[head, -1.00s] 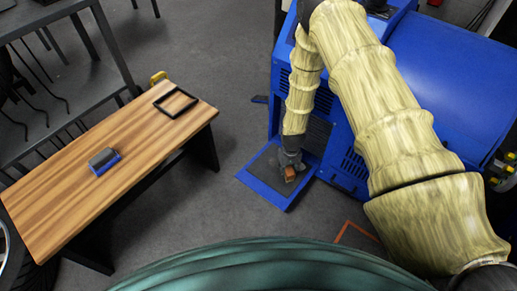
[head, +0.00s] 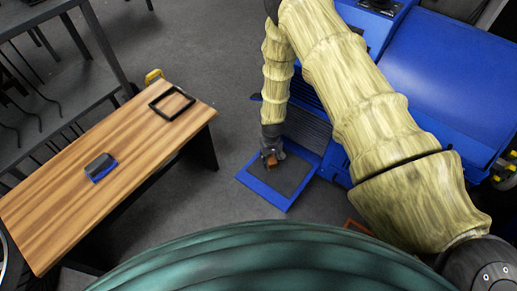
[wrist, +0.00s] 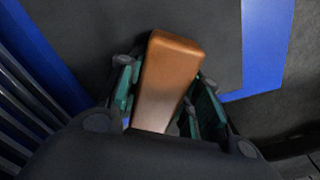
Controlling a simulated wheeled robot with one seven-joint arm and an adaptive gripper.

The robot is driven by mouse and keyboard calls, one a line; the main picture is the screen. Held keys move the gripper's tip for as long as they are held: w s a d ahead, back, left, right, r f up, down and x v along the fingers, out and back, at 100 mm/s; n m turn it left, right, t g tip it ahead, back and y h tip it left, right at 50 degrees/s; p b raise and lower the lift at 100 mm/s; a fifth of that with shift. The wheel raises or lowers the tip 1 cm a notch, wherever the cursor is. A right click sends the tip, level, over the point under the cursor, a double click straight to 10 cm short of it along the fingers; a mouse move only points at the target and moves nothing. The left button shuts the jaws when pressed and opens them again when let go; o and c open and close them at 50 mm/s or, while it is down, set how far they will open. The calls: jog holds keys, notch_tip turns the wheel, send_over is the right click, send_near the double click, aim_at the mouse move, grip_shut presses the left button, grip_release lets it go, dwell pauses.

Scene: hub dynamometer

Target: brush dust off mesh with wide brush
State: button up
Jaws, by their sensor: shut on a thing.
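A flat dark panel, seemingly the mesh (head: 294,175), lies in a blue frame (head: 262,193) low against the front of the blue machine. My gripper (head: 271,155) is over the left back part of this panel. It is shut on a brown block-shaped handle (head: 271,161), seemingly that of the wide brush. In the wrist view the handle (wrist: 168,75) sits between the green-padded fingers, with the dark panel (wrist: 215,35) behind it. The bristles are hidden, and I cannot tell whether they touch the panel. Dust cannot be made out.
The blue machine (head: 430,75) stands behind the panel, with a slatted grille close to my arm. A wooden bench (head: 60,215) at the left holds a blue and dark grey block (head: 101,167) and an empty black frame (head: 172,103). Grey floor lies clear between bench and panel.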

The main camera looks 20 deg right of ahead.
jog(key=shift+w+a, duration=0.5)
jog(key=shift+w, duration=0.1)
jog(key=shift+r+p, duration=2.8)
jog(key=shift+r, duration=1.3)
